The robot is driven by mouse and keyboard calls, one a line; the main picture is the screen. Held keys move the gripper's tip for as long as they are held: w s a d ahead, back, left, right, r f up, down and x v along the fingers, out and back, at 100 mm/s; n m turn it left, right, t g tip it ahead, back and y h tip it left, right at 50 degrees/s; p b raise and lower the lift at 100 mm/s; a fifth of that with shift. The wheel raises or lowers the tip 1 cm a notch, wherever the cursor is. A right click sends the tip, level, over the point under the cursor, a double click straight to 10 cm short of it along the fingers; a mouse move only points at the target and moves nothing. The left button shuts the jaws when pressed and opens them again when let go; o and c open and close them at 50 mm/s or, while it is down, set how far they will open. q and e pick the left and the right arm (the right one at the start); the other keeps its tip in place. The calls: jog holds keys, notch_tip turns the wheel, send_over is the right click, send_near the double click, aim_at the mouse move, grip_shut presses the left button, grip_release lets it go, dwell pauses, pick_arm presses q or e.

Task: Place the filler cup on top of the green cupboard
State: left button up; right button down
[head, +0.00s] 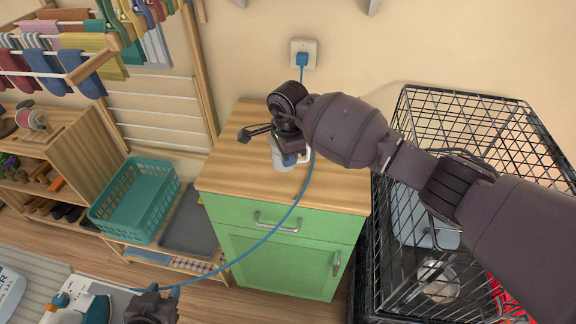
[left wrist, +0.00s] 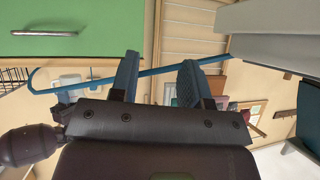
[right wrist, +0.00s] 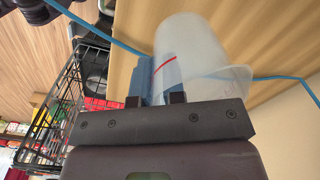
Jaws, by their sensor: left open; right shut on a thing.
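The filler cup (head: 281,163), a translucent whitish cup, is at the wooden top of the green cupboard (head: 285,228). My right gripper (head: 290,158) is shut on it. In the right wrist view the cup (right wrist: 205,62) is tilted in the picture, and the fingers (right wrist: 158,76) pinch its wall near the rim. I cannot tell whether its base touches the cupboard top. My left gripper (head: 152,290) is open and empty at the bottom of the head view, its spread fingers visible in the left wrist view (left wrist: 158,72).
A blue cord (head: 255,248) runs from the wall socket (head: 303,53) past the cup and cupboard front toward the iron (head: 88,309). A black wire cage (head: 405,105) stands right of the cupboard. A teal basket (head: 135,200) is left of it. The cupboard top's left part is clear.

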aim_at(288, 170)
notch_tip(288, 170, down, 4)
jog(key=shift+f, duration=0.1)
dwell(0.4)
jog(key=shift+f, duration=0.15)
jog(key=c, duration=1.2)
grip_release()
